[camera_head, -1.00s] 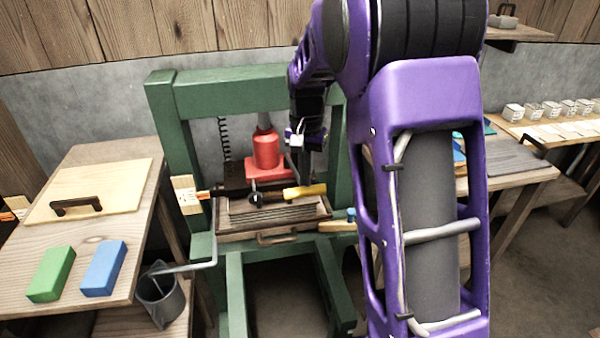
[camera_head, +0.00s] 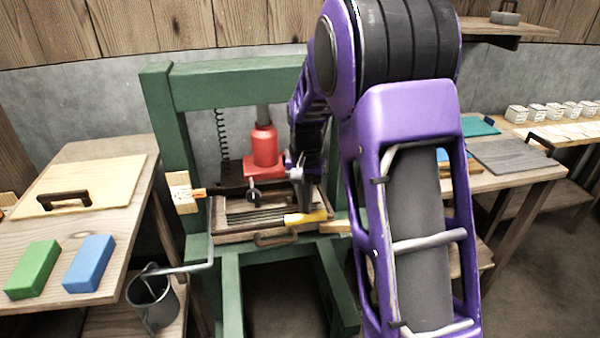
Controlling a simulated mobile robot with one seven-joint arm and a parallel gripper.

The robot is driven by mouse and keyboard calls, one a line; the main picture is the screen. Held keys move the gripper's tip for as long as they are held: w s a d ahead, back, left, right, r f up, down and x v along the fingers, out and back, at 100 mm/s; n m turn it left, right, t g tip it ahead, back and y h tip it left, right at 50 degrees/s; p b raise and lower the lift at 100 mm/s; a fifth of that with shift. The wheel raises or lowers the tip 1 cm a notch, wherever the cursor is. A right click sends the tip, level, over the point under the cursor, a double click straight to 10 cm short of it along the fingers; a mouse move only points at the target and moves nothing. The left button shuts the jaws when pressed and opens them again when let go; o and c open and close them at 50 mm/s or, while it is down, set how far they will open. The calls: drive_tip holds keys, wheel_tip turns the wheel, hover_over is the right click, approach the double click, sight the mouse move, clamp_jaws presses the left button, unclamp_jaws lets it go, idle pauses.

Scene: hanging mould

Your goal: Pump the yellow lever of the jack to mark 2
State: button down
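The red jack (camera_head: 265,147) stands inside the green press frame (camera_head: 225,97). Its yellow lever (camera_head: 305,217) points toward the front right, with the yellow end low over the front of the wooden mould (camera_head: 235,236). My gripper (camera_head: 297,180) is just above and behind the yellow end. It is small and partly hidden by my purple arm, so I cannot tell whether its fingers touch or hold the lever. A pale scale plate (camera_head: 183,192) with an orange pointer (camera_head: 199,193) is on the left post. Its marks are too small to read.
A left table holds a board with a handle (camera_head: 85,184), a green block (camera_head: 33,269) and a blue block (camera_head: 89,263). A grey bucket (camera_head: 153,302) hangs from a bracket at the frame's lower left. The right bench holds a grey board (camera_head: 508,156) and several small white boxes.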

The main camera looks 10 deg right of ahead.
sight(305, 217)
wheel_tip(305, 217, down, 4)
drive_tip(key=shift+f+b, duration=0.2)
drive_tip(key=shift+b, duration=0.9)
wheel_tip(305, 217, up, 15)
drive_tip(key=p, duration=0.9)
wheel_tip(305, 217, down, 15)
drive_tip(key=b, duration=0.9)
drive_tip(key=shift+f, duration=0.15)
wheel_tip(305, 217, up, 15)
drive_tip(key=p, duration=0.9)
